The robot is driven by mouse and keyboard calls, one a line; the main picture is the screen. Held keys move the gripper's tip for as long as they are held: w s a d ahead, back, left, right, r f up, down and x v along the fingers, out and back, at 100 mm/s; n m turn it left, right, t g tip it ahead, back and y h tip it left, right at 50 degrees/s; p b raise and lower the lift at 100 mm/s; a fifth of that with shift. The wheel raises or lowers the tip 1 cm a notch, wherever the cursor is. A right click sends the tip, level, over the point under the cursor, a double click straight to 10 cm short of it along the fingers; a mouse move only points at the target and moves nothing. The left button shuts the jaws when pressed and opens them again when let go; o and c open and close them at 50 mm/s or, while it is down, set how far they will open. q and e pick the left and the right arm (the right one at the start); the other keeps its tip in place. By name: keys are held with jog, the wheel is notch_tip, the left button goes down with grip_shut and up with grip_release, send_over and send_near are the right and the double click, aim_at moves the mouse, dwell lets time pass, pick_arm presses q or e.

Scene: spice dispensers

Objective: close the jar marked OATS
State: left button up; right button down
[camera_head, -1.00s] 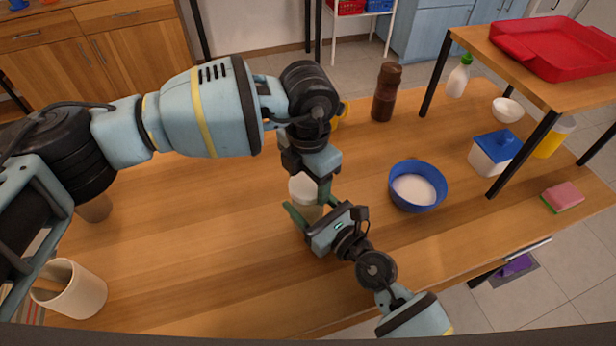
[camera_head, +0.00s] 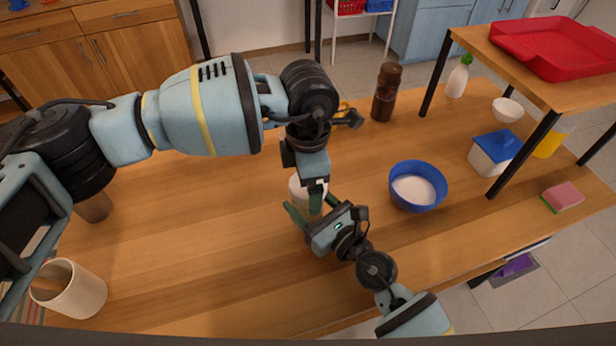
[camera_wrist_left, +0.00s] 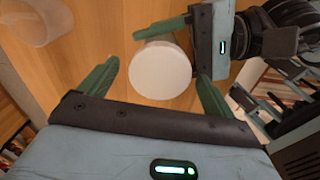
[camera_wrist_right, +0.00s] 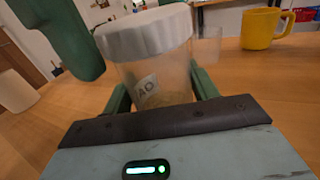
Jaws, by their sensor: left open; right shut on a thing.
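A clear jar (camera_wrist_right: 155,80) with a partly visible label, of which the letters "AO" show, stands upright in the right wrist view. A white lid (camera_wrist_right: 145,35) sits on its mouth; I cannot tell how tightly. The lid shows round from above in the left wrist view (camera_wrist_left: 160,70). My right gripper (camera_head: 312,212) is shut on the jar's body from the front right. My left gripper (camera_head: 316,200) points down from above. Its open fingers (camera_wrist_left: 155,88) are on either side of the lid, with a visible gap at the left finger. The left hand hides part of the jar in the head view.
A blue bowl (camera_head: 417,187) with white contents stands right of the jar. A dark brown grinder (camera_head: 386,92) and a yellow mug (camera_wrist_right: 264,28) are behind. A beige cup (camera_head: 70,290) is front left.

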pick_arm(q)
notch_tip(320, 180, up, 12)
dwell(0.5)
pick_arm(e)
jog(key=shift+c, duration=1.8)
grip_release()
jog(key=v, duration=0.6)
jog(key=shift+s+d+f, duration=0.1)
pick_arm(q)
jog(key=shift+f, duration=0.5)
pick_arm(e)
jog(key=shift+v, duration=0.8)
